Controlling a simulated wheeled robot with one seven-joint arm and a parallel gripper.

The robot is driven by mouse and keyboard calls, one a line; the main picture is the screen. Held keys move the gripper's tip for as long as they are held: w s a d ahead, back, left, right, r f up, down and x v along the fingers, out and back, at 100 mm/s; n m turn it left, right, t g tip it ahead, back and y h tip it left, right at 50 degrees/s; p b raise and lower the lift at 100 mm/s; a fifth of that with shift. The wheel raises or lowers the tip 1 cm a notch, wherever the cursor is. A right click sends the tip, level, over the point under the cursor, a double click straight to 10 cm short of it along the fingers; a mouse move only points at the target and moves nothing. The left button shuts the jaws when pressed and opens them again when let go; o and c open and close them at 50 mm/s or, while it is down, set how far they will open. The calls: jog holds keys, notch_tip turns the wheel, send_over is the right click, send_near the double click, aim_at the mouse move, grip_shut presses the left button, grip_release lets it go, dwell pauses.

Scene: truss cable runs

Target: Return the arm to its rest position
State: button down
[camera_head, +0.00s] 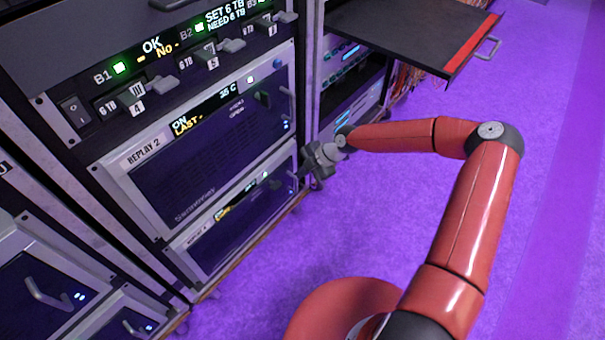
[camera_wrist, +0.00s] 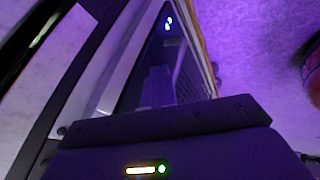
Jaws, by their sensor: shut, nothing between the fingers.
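My red arm (camera_head: 478,215) reaches up from the lower middle of the head view, bends at a dark elbow joint and runs left to the rack. My gripper (camera_head: 296,178) is at its end, shut and empty. It is close in front of the lower right part of the rack, by the lower unit under REPLAY 2 (camera_head: 205,150). Whether it touches the rack I cannot tell. In the wrist view a dark housing with a white bar and a green light (camera_wrist: 150,169) fills the bottom.
A pulled-out black shelf (camera_head: 410,30) with a red edge and a handle juts out at the upper right. A drive panel (camera_head: 165,60) with switches and lit displays sits above REPLAY 2. More rack units (camera_head: 45,260) stand at lower left. The purple floor (camera_head: 390,225) is open on the right.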

jog(key=v, duration=0.7)
jog(key=shift+d+r, duration=0.2)
jog(key=shift+r, duration=0.1)
jog(key=s+d+r+m+h, duration=0.5)
jog(key=s+r+m, duration=0.1)
jog(key=s+r, duration=0.15)
jog(key=s+d+r+m+h, duration=0.4)
jog(key=s+d+r+m, duration=0.25)
jog(key=r, duration=0.25)
jog(key=s+d+r+m+t+y, duration=0.1)
jog(key=s+r+m+t, duration=0.3)
jog(key=s+r+m, duration=0.9)
jog(key=shift+s+r+t+y, duration=0.15)
jog(key=shift+s+t+y, duration=0.2)
jog(key=shift+s, duration=0.55)
